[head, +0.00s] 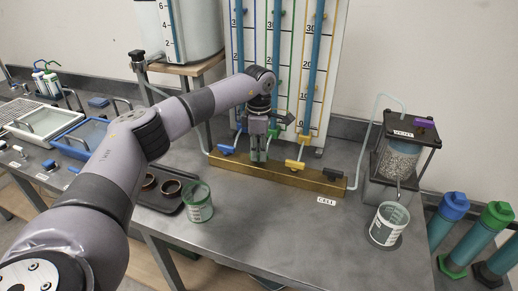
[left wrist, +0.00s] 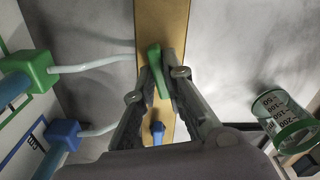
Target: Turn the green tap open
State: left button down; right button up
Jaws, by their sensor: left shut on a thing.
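The green tap (left wrist: 157,70) shows in the left wrist view on the brass bar (left wrist: 163,15), its handle lying roughly along the bar. My left gripper (left wrist: 163,78) is shut on the green tap's handle, with one finger on each side. In the head view my left gripper (head: 258,156) points down at the brass bar (head: 277,175) and hides most of the green tap. My right gripper is in neither view.
A blue tap (head: 227,149) and a yellow tap (head: 295,165) flank the gripper on the bar. Tall scaled tubes (head: 312,70) stand behind it. A green-rimmed beaker (head: 198,205) stands in front, another beaker (head: 388,225) at right. The bench between them is clear.

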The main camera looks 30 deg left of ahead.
pick_arm(q)
jog(key=n+p, duration=0.1)
jog(key=n, duration=0.2)
jog(key=shift+r+n, duration=0.15)
jog(key=shift+n, duration=0.15)
jog(key=n+p, duration=0.1)
jog(key=n, duration=0.2)
jog(key=shift+n, duration=0.4)
jog(key=n+p, duration=0.2)
jog(key=n, duration=0.2)
jog(key=shift+n+p, duration=0.3)
jog(key=shift+n, duration=1.4)
jog(key=shift+w, duration=0.1)
jog(key=c, duration=1.7)
grip_release()
jog(key=shift+o, duration=0.2)
jog(key=shift+r, duration=0.1)
notch_tip(320, 180, up, 12)
jog(key=shift+f, duration=0.2)
